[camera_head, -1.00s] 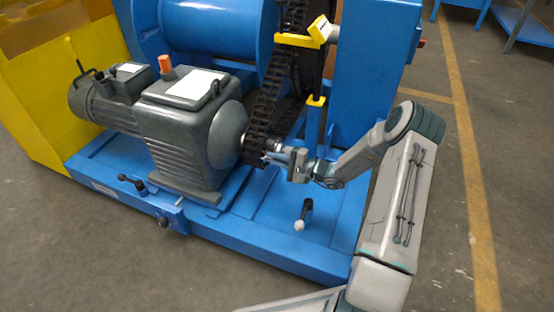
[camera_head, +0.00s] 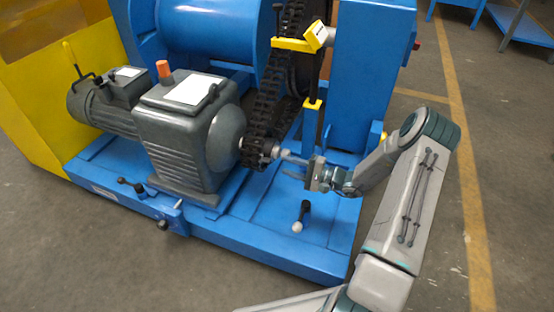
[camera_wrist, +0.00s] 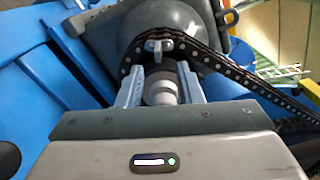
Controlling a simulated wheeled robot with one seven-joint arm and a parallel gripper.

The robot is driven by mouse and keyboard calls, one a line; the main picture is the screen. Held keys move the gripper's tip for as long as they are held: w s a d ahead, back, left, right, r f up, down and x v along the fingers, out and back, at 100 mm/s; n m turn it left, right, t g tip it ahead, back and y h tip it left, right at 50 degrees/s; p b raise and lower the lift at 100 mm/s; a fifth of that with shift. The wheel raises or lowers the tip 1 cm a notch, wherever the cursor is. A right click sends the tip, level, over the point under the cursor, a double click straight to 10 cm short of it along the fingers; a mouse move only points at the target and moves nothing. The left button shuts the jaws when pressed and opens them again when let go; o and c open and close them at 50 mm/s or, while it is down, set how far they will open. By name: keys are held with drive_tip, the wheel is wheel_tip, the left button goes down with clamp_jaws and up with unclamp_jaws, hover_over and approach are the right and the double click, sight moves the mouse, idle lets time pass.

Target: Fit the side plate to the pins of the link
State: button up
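In the wrist view a small light grey two-lobed piece (camera_wrist: 158,46), which looks like the side plate, lies against the black chain (camera_wrist: 207,58) at the sprocket. I cannot tell how far it sits on the link's pins. My gripper (camera_wrist: 160,84) is open and empty, its two fingers apart. The round shaft end (camera_wrist: 160,90) shows between them, beyond the fingertips. In the head view my gripper (camera_head: 286,164) is just right of the sprocket (camera_head: 256,152), apart from it. The plate is too small to make out there.
The grey gearbox and motor (camera_head: 185,145) stand left of the sprocket on the blue base (camera_head: 275,235). A blue post with yellow fittings (camera_head: 312,105) rises close behind my gripper.

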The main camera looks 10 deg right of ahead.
drive_tip(key=p+v, duration=0.1)
drive_tip(key=v, duration=0.5)
drive_tip(key=shift+s+d, duration=0.2)
